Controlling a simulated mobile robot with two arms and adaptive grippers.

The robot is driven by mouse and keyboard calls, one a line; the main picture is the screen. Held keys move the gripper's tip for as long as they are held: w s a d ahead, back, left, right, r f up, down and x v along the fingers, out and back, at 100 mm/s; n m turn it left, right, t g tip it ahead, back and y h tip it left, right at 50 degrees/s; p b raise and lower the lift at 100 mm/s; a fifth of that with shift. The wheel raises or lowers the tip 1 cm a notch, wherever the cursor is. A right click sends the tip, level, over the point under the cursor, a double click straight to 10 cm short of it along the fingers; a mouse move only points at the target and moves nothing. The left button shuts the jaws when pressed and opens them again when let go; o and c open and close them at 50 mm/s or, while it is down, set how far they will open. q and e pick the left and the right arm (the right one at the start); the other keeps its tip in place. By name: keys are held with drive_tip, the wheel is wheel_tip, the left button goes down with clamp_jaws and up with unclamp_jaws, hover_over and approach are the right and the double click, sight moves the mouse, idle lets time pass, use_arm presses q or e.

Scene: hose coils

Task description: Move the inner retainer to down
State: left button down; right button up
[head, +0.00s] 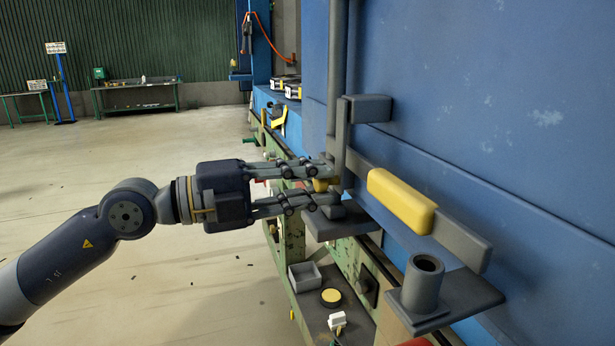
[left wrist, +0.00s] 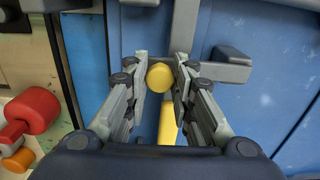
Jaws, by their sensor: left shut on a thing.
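A yellow knob (head: 322,185) sits by a grey vertical bar (head: 337,70) on the blue machine. My left gripper (head: 332,183) is shut on this knob; in the left wrist view the round knob (left wrist: 160,77) lies between the fingertips. A grey arm (head: 462,241) with a long yellow sleeve (head: 400,200) runs from near the bar toward the lower right. The sleeve also shows in the left wrist view (left wrist: 168,122), partly hidden by the gripper. I cannot tell which part is the inner retainer. My right gripper is not in view.
A grey bracket with an upright socket (head: 424,282) stands at the lower right. A grey block (head: 368,108) juts from the blue panel (head: 520,80). A shelf holds a grey tray (head: 305,276) and a yellow-topped disc (head: 331,297). The floor at left is open.

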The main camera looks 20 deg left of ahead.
use_arm(q)
drive_tip(key=c, duration=1.4)
unclamp_jaws()
drive_tip(key=shift+o, duration=0.2)
drive_tip(key=shift+s+a+f, duration=0.1)
drive_tip(key=shift+s+a, duration=0.15)
drive_tip(key=shift+a, duration=0.15)
drive_tip(key=v, duration=0.6)
drive_tip(key=shift+s+a, duration=0.15)
drive_tip(key=shift+s, duration=0.1)
